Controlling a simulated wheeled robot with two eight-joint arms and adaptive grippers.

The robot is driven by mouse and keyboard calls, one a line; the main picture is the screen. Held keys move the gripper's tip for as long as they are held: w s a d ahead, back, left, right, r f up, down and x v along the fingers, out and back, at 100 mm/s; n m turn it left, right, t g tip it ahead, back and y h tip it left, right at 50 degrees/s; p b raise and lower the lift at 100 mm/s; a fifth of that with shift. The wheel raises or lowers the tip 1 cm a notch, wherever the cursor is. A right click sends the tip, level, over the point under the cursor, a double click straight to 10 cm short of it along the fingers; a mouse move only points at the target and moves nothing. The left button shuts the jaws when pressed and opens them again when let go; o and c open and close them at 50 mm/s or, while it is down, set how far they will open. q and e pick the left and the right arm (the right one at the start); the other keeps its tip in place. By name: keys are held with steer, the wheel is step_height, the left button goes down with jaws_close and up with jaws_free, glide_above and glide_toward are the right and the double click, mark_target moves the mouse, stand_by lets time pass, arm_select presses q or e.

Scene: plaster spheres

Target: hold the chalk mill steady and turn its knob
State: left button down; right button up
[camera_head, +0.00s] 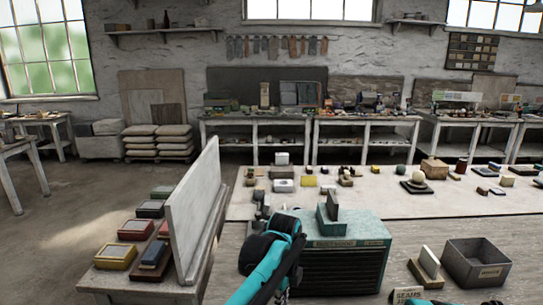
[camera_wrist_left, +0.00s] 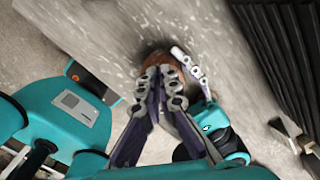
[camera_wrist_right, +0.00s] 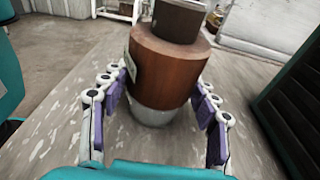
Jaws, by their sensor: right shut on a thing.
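The chalk mill (camera_wrist_right: 165,65) is a brown wooden cylinder with a pale base, standing upright on the worn tabletop in the right wrist view. Its dark knob (camera_wrist_right: 180,18) on top is cut by the frame edge. My right gripper (camera_wrist_right: 158,85) is shut on the mill's body, one finger on each side. In the left wrist view, the mill's brown top (camera_wrist_left: 155,62) shows partly behind my left gripper (camera_wrist_left: 161,75). The left fingertips are brought together there; whether they touch the knob is hidden. In the head view my teal arm (camera_head: 270,262) covers the mill's place.
A dark ribbed cabinet with a teal top (camera_head: 345,240) stands close beside the mill. An upright pale board (camera_head: 195,200) is at the left. A grey open box (camera_head: 477,262) is at the right. Small blocks and spheres lie on the table behind.

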arm_select(q)
step_height(320, 180, up, 6)
steer(key=shift+w+a, duration=0.25)
stand_by(0.6)
arm_select(e)
steer(key=o, duration=1.7)
steer(key=shift+d, duration=0.1)
steer(key=shift+d+r, duration=0.15)
steer(key=shift+d, duration=0.95)
steer(key=shift+d+r, duration=0.2)
steer(key=shift+d, duration=0.95)
steer(key=shift+d+r, duration=0.15)
steer(key=shift+d, duration=0.95)
